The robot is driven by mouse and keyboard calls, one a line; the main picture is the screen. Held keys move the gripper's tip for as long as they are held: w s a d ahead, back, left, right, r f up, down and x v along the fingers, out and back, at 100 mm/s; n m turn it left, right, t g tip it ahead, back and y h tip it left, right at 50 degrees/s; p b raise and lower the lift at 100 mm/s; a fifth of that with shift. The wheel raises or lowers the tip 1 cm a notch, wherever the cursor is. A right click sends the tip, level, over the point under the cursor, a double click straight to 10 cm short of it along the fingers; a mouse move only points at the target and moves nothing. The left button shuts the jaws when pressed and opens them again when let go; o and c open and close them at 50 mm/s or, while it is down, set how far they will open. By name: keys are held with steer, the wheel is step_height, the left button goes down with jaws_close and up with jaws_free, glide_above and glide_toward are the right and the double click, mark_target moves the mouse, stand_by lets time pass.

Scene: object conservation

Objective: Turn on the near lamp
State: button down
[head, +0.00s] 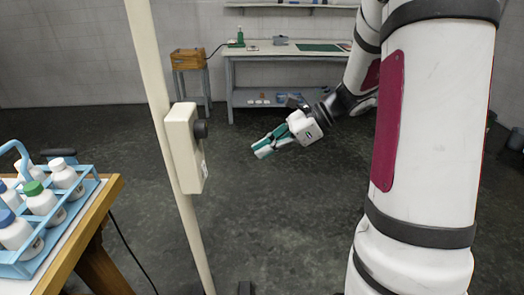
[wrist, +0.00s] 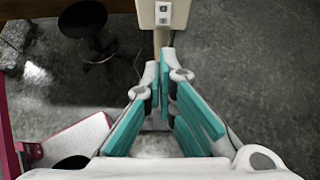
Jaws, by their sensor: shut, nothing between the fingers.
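A cream pole (head: 154,65) stands in the middle left of the head view and carries a cream box (head: 182,150) with a round black knob (head: 201,130) on its right side. I see no lamp head; the pole's top is out of view. My gripper (head: 262,151) hangs over the floor to the right of the box in the picture, its teal-padded fingers pointing left and down. In the wrist view the fingers (wrist: 160,66) come together with nothing between them. The box (wrist: 146,14) is beyond the fingertips, apart from them in the picture.
At left, a wooden table (head: 100,207) holds a blue rack (head: 88,176) of capped white bottles. A grey workbench (head: 232,78) and a wooden box (head: 187,59) on a stand are at the back. A black stool (wrist: 98,42) shows in the wrist view. The middle floor is clear.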

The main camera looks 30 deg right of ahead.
mark_target(207, 173)
step_height(207, 173, down, 6)
steer(key=d+t+y+b, duration=0.2)
steer(key=y+b, duration=0.2)
steer(key=shift+t+y, duration=0.4)
steer(key=p+x, duration=0.1)
steer(key=x, duration=1.3)
steer(key=shift+a, duration=0.1)
steer(key=shift+a, duration=0.1)
